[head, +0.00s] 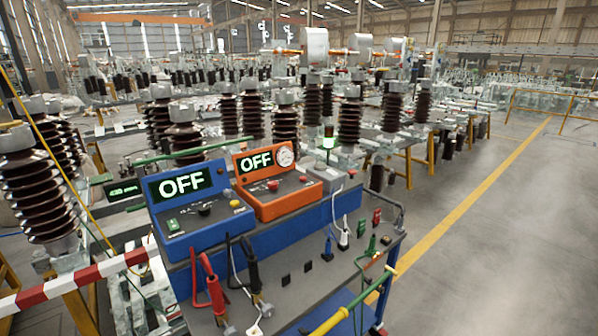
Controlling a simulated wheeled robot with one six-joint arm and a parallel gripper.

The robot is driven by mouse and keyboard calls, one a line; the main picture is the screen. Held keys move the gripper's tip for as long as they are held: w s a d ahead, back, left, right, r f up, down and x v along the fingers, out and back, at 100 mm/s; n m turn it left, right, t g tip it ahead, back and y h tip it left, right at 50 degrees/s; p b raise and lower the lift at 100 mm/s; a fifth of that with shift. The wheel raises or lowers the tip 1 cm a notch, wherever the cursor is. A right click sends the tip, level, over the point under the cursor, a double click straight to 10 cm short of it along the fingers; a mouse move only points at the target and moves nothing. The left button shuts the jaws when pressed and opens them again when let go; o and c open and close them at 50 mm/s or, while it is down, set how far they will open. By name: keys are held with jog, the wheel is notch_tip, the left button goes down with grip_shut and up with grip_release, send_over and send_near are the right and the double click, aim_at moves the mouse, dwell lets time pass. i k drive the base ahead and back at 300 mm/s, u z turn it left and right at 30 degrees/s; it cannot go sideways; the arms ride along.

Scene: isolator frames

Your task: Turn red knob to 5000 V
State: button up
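A blue test box (192,209) and an orange test box (275,184) stand side by side on a blue cart. Both displays read OFF in white letters. A small red knob (273,186) sits on the sloped front of the orange box, below its display. A round dial gauge (285,158) is right of that display. The blue box has a dark knob (204,209), a yellow knob (235,204) and a green switch. Any scale markings around the knobs are too small to read. My gripper is not in view.
The cart's grey top (292,262) carries red and black clamps, cables and small connectors. A yellow and green rod (355,303) slants across its front right. A red-white barrier bar (85,280) is at left. Brown insulators crowd behind. Open floor (500,250) lies right.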

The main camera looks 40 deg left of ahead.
aim_at(272, 185)
jog(key=u, duration=0.35)
jog(key=i, duration=1.15)
jog(key=u, duration=1.6)
jog(key=i, duration=0.9)
jog(key=u, duration=0.85)
